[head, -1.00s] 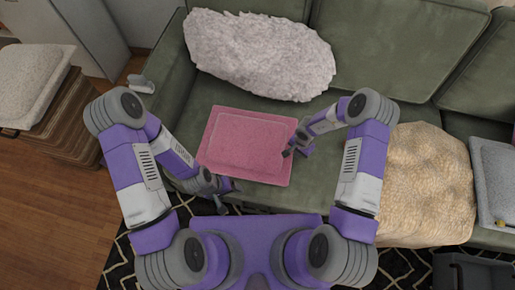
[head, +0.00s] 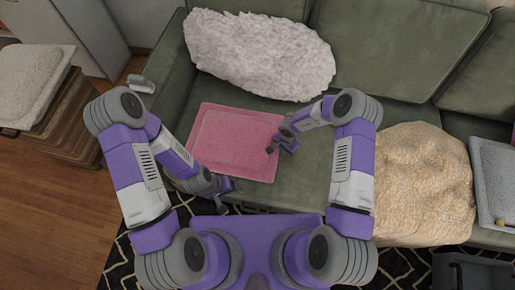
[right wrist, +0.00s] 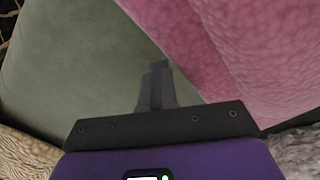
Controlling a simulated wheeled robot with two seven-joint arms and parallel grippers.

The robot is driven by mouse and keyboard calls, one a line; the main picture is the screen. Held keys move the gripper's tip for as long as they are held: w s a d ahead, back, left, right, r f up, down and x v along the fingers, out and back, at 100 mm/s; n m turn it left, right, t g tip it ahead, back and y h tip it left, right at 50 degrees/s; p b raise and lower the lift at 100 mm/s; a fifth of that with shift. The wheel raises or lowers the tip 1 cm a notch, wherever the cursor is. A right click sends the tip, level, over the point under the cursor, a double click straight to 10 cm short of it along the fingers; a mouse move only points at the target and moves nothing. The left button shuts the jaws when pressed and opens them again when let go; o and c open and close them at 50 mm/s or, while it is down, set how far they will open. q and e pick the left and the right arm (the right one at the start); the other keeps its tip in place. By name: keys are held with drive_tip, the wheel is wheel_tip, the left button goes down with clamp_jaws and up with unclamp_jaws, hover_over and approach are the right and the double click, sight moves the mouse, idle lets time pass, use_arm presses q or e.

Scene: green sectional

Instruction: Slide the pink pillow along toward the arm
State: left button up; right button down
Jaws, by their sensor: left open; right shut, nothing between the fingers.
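The pink pillow (head: 235,143) lies flat on the green sofa seat, left of the middle in the head view. The sofa's arm (head: 165,95) is to its left, with a gap of bare seat between them. My right gripper (head: 270,149) is shut and empty at the pillow's right edge. In the right wrist view the shut fingers (right wrist: 157,70) are beside the pink pillow (right wrist: 235,45); I cannot tell whether they touch. My left gripper (head: 229,190) is open and empty at the seat's front, near the pillow's lower left side.
A fluffy white pillow (head: 260,52) leans on the backrest behind the pink one. A cream textured cushion (head: 422,180) and a grey one (head: 495,175) lie to the right. A small grey object (head: 141,83) rests on the sofa arm.

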sight(268, 145)
drive_tip(key=shift+w+a, duration=0.25)
drive_tip(key=shift+a, duration=0.8)
drive_tip(key=shift+w+a, duration=0.25)
drive_tip(key=shift+a, duration=0.75)
drive_tip(key=shift+w+a+b, duration=0.2)
drive_tip(key=shift+w+a, duration=0.05)
drive_tip(key=shift+a, duration=0.65)
drive_tip(key=shift+w+a+b, duration=0.2)
drive_tip(key=shift+a+b, duration=0.05)
drive_tip(key=shift+a, duration=0.6)
drive_tip(key=shift+w+a+b, duration=0.2)
drive_tip(key=shift+w+a, duration=0.05)
drive_tip(key=shift+a, duration=0.65)
drive_tip(key=shift+s+d+p, duration=0.15)
drive_tip(key=shift+d+p, duration=0.25)
drive_tip(key=shift+d, duration=0.25)
drive_tip(key=shift+s+d+p, duration=0.15)
drive_tip(key=shift+d+p, duration=0.2)
drive_tip(key=shift+d, duration=0.25)
wheel_tip(268, 145, up, 12)
drive_tip(key=p, duration=1)
drive_tip(key=shift+p, duration=0.3)
